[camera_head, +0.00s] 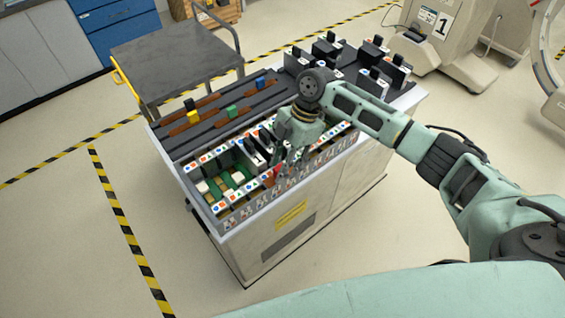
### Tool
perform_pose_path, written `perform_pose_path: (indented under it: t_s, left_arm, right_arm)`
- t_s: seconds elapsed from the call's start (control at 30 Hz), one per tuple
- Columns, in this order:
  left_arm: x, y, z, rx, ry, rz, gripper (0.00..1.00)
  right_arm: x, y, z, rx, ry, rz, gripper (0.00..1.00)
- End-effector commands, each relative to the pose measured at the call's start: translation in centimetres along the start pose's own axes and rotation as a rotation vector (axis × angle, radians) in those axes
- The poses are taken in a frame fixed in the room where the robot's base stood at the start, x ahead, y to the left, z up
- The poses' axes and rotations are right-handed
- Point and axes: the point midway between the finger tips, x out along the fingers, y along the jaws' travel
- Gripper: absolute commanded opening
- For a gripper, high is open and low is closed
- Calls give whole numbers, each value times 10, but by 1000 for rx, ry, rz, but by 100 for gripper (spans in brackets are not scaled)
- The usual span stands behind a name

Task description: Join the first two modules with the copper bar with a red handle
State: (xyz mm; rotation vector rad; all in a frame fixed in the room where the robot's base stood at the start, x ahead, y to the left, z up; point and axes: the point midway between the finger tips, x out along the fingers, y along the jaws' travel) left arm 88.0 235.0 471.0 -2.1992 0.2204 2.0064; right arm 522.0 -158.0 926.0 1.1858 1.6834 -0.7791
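My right gripper (279,172) points down over the front edge of the cart's slotted rack. A small red handle (269,178) shows right at its fingertips, and the fingers look closed on it; the copper bar under it is too small to make out. Black-and-white modules (252,153) stand in the rack just behind and left of the gripper. Green slots with white and tan parts (228,183) lie open further left. The gripper and wrist hide part of the rack. My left gripper is not in view.
On the cart's dark top lie copper bars with a yellow handle (193,116), a green handle (232,111) and a blue handle (261,81). Several more modules (326,46) stand at the back right. A grey trolley (175,52) stands behind. Floor left of the cart is clear.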

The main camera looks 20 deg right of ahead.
Motion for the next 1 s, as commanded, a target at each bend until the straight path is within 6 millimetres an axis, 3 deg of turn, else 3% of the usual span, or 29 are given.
perform_pose_path:
  t_s: [0.23, 0.37, 0.8, 1.0]
  left_arm:
    - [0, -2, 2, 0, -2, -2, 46]
    - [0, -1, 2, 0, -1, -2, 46]
    - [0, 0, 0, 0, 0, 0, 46]
    - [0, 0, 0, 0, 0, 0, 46]
  right_arm:
    - [-1, 0, 0, 0, -1, 0, 36]
    - [-12, 1, 1, 0, -1, 3, 36]
    - [-99, 1, 0, 0, -1, 2, 36]
    - [-118, 0, 0, 0, 0, 1, 36]
